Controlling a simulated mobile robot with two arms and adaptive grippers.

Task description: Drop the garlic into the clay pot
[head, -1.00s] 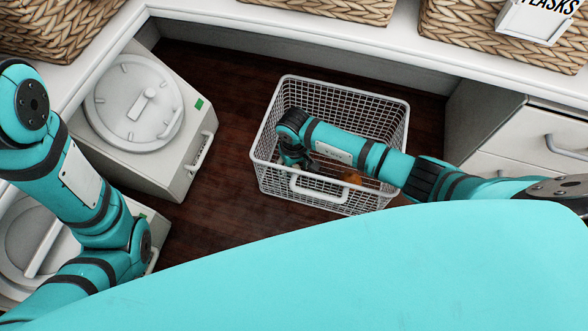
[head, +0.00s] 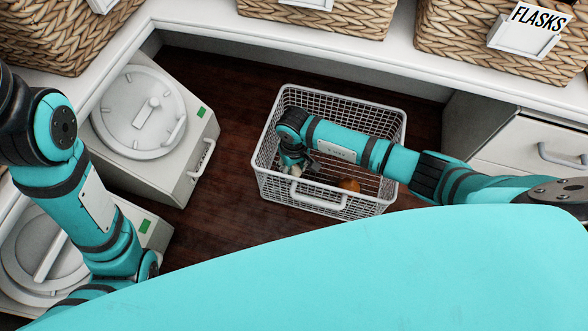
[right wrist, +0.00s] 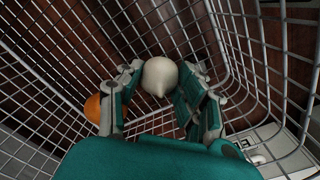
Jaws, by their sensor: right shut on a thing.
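The garlic (right wrist: 160,76) is a pale, round bulb with a pointed tip in the right wrist view. My right gripper (head: 300,160) is down inside a white wire basket (head: 262,160). In the right wrist view the right gripper (right wrist: 162,88) is shut on the garlic, with its fingers on both sides of the bulb. In the head view the garlic is too small and covered to make out surely. My left arm shows at the left, but its gripper is out of view. I see no clay pot.
An orange round thing (head: 350,184) lies in the basket, right of my right gripper; it also shows in the right wrist view (right wrist: 92,108). The basket's mesh walls surround the gripper. Two white round-lidded machines (head: 190,150) stand left. Woven baskets (head: 430,40) line the back shelf.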

